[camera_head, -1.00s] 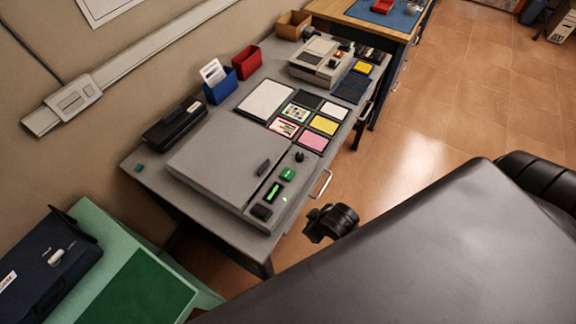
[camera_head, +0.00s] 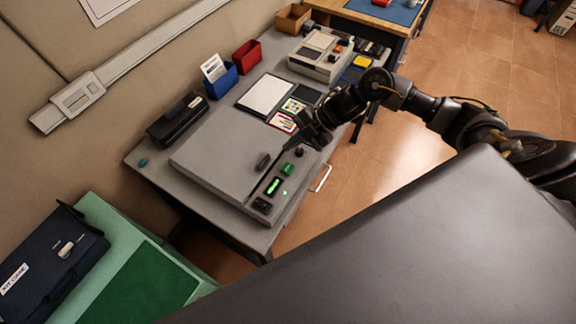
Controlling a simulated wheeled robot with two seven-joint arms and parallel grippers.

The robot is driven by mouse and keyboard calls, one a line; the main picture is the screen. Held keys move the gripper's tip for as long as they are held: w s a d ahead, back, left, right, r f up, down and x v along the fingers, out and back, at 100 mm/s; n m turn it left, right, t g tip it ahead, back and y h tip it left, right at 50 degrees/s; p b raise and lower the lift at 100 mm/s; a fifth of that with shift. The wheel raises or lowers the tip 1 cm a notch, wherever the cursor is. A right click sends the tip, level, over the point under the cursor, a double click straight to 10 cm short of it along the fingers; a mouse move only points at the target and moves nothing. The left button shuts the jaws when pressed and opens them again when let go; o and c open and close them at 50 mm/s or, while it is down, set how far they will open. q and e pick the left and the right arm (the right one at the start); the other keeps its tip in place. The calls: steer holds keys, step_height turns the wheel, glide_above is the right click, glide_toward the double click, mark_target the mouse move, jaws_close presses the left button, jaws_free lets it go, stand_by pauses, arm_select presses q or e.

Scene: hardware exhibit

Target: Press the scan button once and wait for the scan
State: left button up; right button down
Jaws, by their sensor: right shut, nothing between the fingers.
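A grey flatbed scanner (camera_head: 222,152) lies on the grey desk with its lid closed. The control strip along its right side carries a green button (camera_head: 288,169), a lit green display (camera_head: 274,186), a dark square button (camera_head: 262,205) and a black knob (camera_head: 299,152). A small green light shows beside the display. I cannot read which control is labelled scan. My right gripper (camera_head: 320,141) is shut and empty, pointing down just beyond the knob end of the strip. I cannot tell whether it touches anything. My left gripper is out of view.
A black device (camera_head: 177,119) stands behind the scanner. A blue holder (camera_head: 222,82), a red holder (camera_head: 246,63) and a beige machine (camera_head: 319,55) stand farther along the desk. My right arm covers some of the coloured cards. A green table (camera_head: 108,235) is at lower left.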

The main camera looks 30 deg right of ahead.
stand_by(0.4)
steer(key=b, duration=0.7)
glide_above(291, 167)
step_height(291, 167, down, 7)
steer(key=shift+f, duration=0.1)
steer(key=shift+f+b, duration=0.3)
steer(key=shift+f, duration=0.5)
steer(key=shift+f, duration=0.1)
stand_by(0.9)
steer(key=shift+f, duration=0.3)
steer(key=shift+f+b, duration=0.5)
steer(key=shift+b, duration=0.1)
stand_by(0.6)
steer(key=shift+r, duration=0.1)
steer(key=shift+r+p, duration=0.85)
steer(key=shift+p, duration=0.05)
steer(key=shift+r, duration=0.1)
